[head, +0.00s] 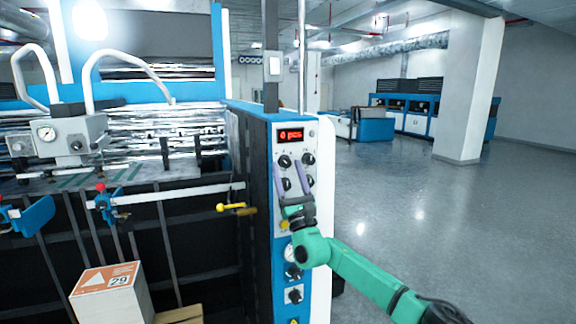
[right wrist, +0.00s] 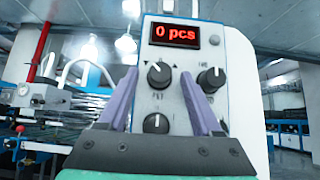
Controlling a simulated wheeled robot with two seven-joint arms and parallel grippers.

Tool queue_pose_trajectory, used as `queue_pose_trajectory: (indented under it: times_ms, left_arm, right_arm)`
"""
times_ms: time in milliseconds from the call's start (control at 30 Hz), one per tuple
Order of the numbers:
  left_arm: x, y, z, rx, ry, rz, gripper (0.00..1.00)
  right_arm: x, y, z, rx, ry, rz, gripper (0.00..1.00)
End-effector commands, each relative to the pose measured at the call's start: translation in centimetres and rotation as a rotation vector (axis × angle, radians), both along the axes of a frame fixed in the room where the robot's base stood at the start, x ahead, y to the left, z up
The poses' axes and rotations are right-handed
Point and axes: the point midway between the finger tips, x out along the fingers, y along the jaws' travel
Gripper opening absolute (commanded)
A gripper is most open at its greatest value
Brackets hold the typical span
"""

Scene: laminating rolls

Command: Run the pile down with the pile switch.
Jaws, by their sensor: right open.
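The control panel (head: 297,220) on the blue and white machine post carries several black rotary knobs. The upper left knob (right wrist: 159,75) has small arrow marks above it in the right wrist view; it also shows in the head view (head: 284,161). I take it for the pile switch, but its label is too blurred to read. My right gripper (head: 288,173) is open in front of the panel. In the right wrist view its purple fingers (right wrist: 158,88) stand either side of this knob's column, with nothing between them clearly gripped. My left gripper is out of view.
A red display (right wrist: 174,33) above the knobs reads 0 pcs. A white box with an orange label marked 29 (head: 108,291) stands at the lower left. A yellow handle (head: 232,207) sticks out left of the panel. Open floor (head: 420,230) lies to the right.

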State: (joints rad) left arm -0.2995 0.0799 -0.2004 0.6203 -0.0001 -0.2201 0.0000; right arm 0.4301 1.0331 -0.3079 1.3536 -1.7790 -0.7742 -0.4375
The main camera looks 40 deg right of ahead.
Motion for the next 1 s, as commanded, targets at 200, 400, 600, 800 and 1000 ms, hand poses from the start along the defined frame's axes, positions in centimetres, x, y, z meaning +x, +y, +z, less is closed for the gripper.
queue_pose_trajectory:
  times_ms: [200, 400, 600, 800, 1000]
  left_arm:
    - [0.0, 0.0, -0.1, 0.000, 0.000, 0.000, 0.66]
    - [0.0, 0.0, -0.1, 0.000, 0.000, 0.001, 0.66]
    - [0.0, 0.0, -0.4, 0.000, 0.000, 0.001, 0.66]
    - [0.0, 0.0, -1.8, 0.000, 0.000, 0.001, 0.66]
    - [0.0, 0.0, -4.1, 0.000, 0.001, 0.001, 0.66]
  right_arm:
    - [0.0, 0.0, -0.1, 0.000, 0.000, 0.000, 0.59]
    - [0.0, 0.0, -0.1, 0.000, -0.001, 0.000, 0.00]
    - [0.0, 0.0, -0.2, 0.009, -0.004, 0.000, 0.00]
    - [0.0, 0.2, -0.4, 0.063, -0.026, 0.001, 0.00]
    - [0.1, 0.4, -0.6, 0.181, -0.067, 0.003, 0.00]
